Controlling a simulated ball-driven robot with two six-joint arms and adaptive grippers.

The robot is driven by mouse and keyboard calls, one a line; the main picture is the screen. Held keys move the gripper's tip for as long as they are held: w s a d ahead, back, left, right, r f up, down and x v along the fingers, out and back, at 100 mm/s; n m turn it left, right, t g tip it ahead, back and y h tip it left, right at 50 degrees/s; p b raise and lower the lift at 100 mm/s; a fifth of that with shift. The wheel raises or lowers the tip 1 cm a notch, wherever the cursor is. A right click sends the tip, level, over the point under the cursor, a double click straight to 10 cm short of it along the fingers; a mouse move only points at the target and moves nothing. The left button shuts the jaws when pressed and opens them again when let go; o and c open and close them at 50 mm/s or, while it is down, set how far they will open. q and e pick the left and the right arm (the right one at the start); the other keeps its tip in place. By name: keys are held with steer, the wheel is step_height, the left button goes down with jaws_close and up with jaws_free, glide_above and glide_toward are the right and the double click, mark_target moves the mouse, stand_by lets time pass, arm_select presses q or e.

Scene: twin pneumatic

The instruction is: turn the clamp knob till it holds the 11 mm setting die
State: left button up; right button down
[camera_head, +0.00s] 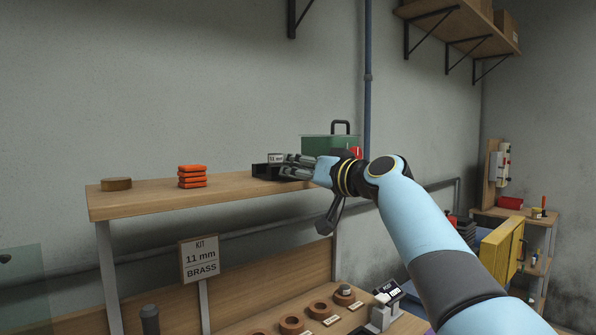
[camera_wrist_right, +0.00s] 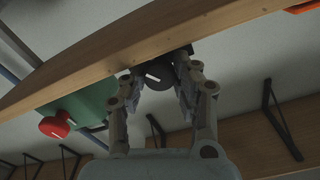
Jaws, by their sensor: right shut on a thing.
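A black clamp (camera_head: 262,171) sits at the right end of the wooden shelf. A small piece marked "11 mm" (camera_head: 276,158) shows at the top of the clamp; I cannot tell whether it is the die itself or a label. My right gripper (camera_head: 287,168) reaches the clamp from the right. In the right wrist view, its two fingers (camera_wrist_right: 158,80) are shut on a round black knob (camera_wrist_right: 156,74) with a white mark, beside the shelf edge. The clamp's jaws are too small and covered to judge. My left gripper is out of view.
A sign reading "KIT 11 mm BRASS" (camera_head: 199,259) hangs below. Several brown rings (camera_head: 292,325) lie on the lower bench.

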steer(key=c, duration=1)
jaws_free()
steer(key=v, duration=1.2)
